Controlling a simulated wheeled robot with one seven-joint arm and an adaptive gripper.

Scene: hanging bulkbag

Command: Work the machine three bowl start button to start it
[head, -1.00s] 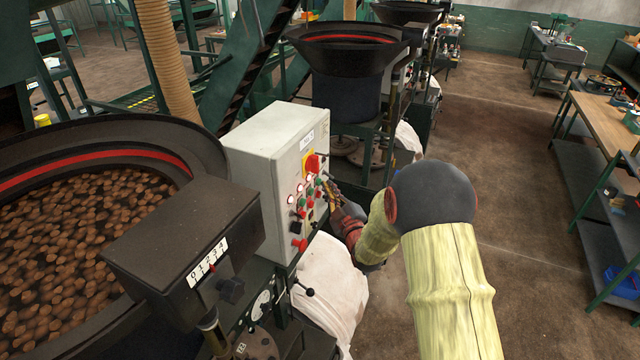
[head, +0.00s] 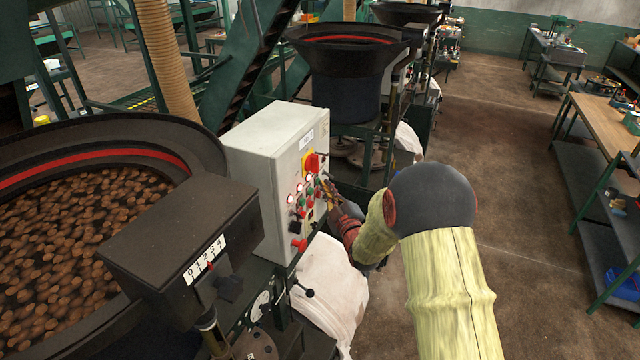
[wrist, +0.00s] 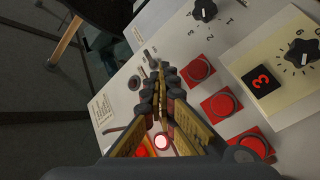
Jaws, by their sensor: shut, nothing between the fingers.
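The grey control box (head: 268,165) stands beside the large bowl, its button face turned to the right. That face carries red, green, black and lit white buttons and a red-and-yellow switch (head: 311,162). My gripper (head: 326,187) is shut and empty, its fingertips at or just in front of the buttons. In the wrist view the shut fingertips (wrist: 160,68) point at the panel (wrist: 128,90). A lit button (wrist: 162,142) shows between the fingers. The fingers hide part of the panel; I cannot tell whether they touch a button.
A bowl of brown pieces (head: 60,240) is at left, with a dark box with a numbered scale (head: 180,245) before it. A white bag (head: 330,285) hangs below the control box. Another bowl machine (head: 348,60) stands behind. Open floor (head: 510,200) lies right, before benches (head: 605,125).

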